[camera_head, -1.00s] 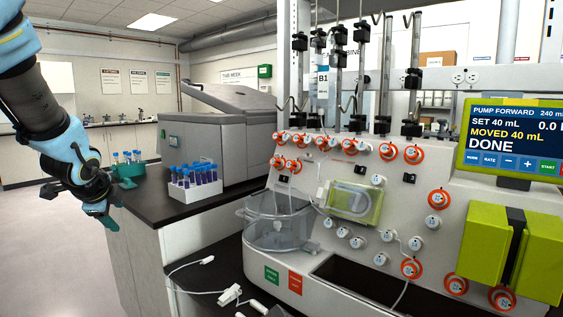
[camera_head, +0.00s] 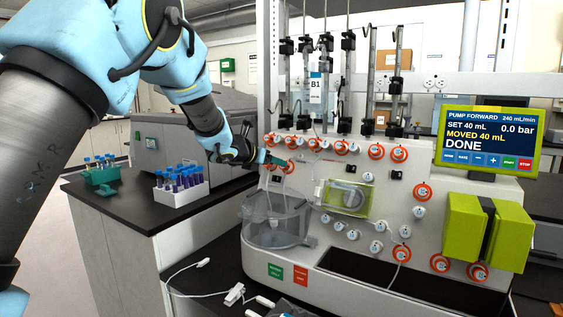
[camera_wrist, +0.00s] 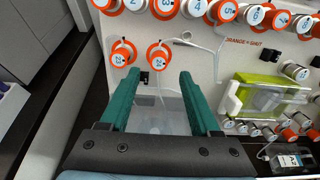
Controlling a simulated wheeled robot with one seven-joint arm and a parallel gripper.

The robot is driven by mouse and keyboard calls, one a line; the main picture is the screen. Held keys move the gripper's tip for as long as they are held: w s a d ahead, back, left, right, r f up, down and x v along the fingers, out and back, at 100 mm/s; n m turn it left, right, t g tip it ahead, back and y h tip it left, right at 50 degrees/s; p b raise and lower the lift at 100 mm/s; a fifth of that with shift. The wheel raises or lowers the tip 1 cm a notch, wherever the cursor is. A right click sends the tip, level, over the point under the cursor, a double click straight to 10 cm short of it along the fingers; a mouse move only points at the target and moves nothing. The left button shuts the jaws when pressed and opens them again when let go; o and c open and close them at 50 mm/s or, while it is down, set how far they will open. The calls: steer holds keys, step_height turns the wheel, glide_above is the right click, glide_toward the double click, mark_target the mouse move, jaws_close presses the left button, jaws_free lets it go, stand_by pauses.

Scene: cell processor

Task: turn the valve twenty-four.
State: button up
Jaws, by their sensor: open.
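My gripper (camera_head: 276,160) is open and empty, close to the upper left of the processor's front panel. In the wrist view its two green fingers (camera_wrist: 159,78) stand apart, just below two white valve knobs with orange collars. These are the left knob (camera_wrist: 122,53) and the right knob (camera_wrist: 158,55); the right one is nearer the line between the fingers. Neither is between the fingers. Their numbers are too small to read surely, so I cannot tell which valve is twenty-four. In the head view the gripper partly covers this pair.
A row of orange-collared knobs (camera_head: 341,147) runs above the pair. A clear basin (camera_head: 277,222) sits below the gripper, and a green-framed cassette (camera_head: 346,197) is to the right. A thin tube hangs near the right knob. The pump screen (camera_head: 488,141) reads DONE.

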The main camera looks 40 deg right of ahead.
steer(key=shift+p+x, duration=1.05)
steer(key=shift+x, duration=1.9)
steer(key=shift+c, duration=0.3)
jaws_close()
